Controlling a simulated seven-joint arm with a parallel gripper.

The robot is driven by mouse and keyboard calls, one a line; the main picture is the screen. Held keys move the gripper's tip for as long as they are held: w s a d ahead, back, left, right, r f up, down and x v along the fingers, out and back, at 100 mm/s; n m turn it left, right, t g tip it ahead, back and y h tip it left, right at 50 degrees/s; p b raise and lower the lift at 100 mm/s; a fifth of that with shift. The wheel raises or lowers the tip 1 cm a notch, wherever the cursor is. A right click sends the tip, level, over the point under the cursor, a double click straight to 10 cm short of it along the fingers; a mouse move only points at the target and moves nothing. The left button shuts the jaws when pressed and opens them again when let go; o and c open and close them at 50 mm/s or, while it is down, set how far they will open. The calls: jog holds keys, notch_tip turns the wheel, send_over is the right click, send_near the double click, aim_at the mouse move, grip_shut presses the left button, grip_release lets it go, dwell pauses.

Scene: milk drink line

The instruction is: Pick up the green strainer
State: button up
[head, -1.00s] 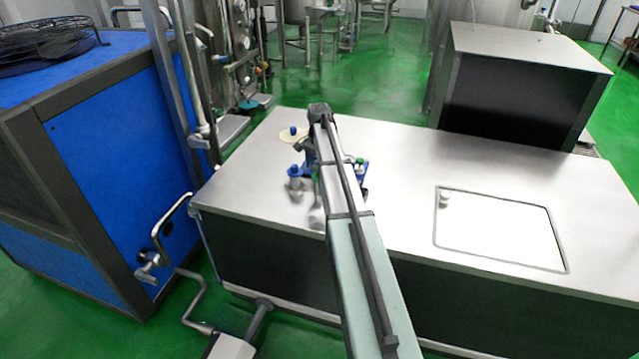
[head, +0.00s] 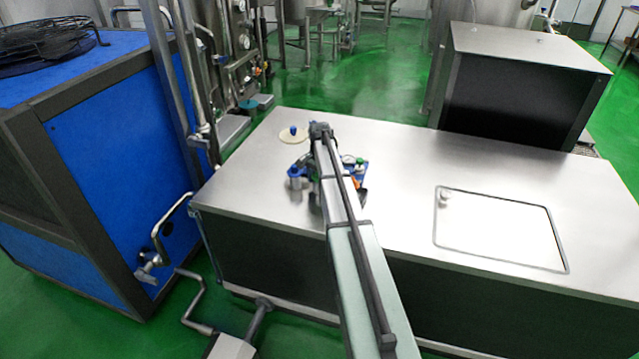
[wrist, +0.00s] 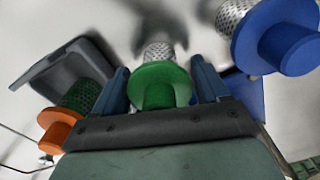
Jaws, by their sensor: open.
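The green strainer (wrist: 160,84) has a round green flange and a silver mesh end. In the wrist view it sits in the middle, between the two blue fingers of my gripper (wrist: 160,66). The fingers are open, one on each side of it. I cannot tell whether either finger touches it. In the head view my arm hides most of the gripper and the strainer.
An orange-ended strainer (wrist: 60,128) lies by a dark grey tray (wrist: 55,68) at the left. A blue-ended strainer (wrist: 285,38) is close on the right, with a blue block (wrist: 246,98) below it. The steel counter (head: 420,165) has free room to the right.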

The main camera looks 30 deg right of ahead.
jog(key=c, duration=0.8)
jog(key=shift+c, duration=0.2)
jog(key=shift+r, duration=0.15)
